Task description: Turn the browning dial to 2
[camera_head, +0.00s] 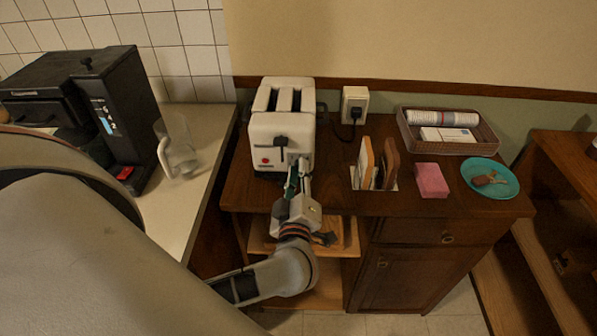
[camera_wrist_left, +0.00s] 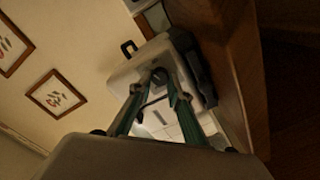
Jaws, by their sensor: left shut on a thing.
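The white toaster (camera_head: 268,130) stands upright on the brown wooden cabinet, with two slots on top, a black lever (camera_head: 281,141) and a red mark at the lower front. My left gripper (camera_head: 299,168) reaches up to the lower right of the toaster's front. In the left wrist view my left gripper (camera_wrist_left: 159,84) is shut on the round dark browning dial (camera_wrist_left: 158,76), with a fingertip at either side. In the head view the gripper hides the dial. I cannot read the dial's numbers or its setting. My right gripper is not in view.
On the cabinet are bread slices in a rack (camera_head: 365,163), a pink sponge (camera_head: 431,180), a teal plate (camera_head: 474,167) and a wicker basket (camera_head: 404,127). A plugged-in cord (camera_head: 355,112) is behind. A black coffee machine (camera_head: 128,110) and glass jug (camera_head: 180,155) stand on the left counter.

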